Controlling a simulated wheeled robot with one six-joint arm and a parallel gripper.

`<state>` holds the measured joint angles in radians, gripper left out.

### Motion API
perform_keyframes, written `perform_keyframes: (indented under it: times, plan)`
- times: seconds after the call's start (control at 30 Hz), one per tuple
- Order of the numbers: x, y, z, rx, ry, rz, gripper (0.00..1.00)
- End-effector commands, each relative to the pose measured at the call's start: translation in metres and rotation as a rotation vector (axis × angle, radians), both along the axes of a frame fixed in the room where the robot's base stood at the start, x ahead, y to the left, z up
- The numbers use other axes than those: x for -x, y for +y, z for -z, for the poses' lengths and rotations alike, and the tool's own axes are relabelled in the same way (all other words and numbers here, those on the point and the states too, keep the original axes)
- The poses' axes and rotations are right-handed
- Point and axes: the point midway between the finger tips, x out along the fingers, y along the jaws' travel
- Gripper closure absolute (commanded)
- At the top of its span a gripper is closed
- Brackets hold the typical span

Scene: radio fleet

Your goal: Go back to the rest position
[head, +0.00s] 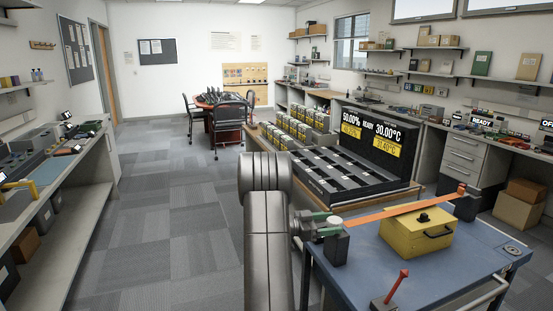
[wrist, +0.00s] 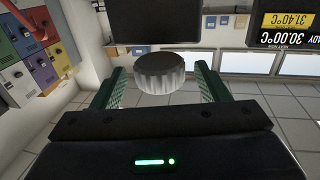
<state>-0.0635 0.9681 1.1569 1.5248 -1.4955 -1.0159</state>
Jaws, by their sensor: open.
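My gripper (head: 325,222) is at the end of my arm, at the left edge of the blue-topped cart (head: 390,270). Its two green fingers show in the wrist view (wrist: 161,88), spread apart. A pale grey ridged knob (wrist: 160,73) sits between the fingers or just beyond their tips, with a visible gap on each side. It appears as a small whitish shape in the head view (head: 333,221). A dark block shows just past the knob in the wrist view (wrist: 155,20). Whether the fingers reach around the knob I cannot tell.
A red-tipped lever (head: 397,287) stands at the front. A black slotted rack (head: 340,170) with a display is behind. Carpeted floor (head: 180,220) is open to the left.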

Motion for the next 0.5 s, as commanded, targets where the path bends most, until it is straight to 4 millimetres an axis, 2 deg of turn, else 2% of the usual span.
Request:
perform_keyframes:
  times: [0.03, 0.2, 0.3, 0.5]
  plan:
    - [-0.001, -0.010, -0.001, 0.000, 0.000, 0.003, 0.32]
    - [-0.004, -0.030, -0.001, 0.001, -0.001, 0.002, 0.32]
    - [-0.005, -0.037, -0.001, 0.000, -0.001, 0.001, 0.32]
    - [-0.006, -0.035, 0.000, 0.001, -0.001, -0.021, 0.32]
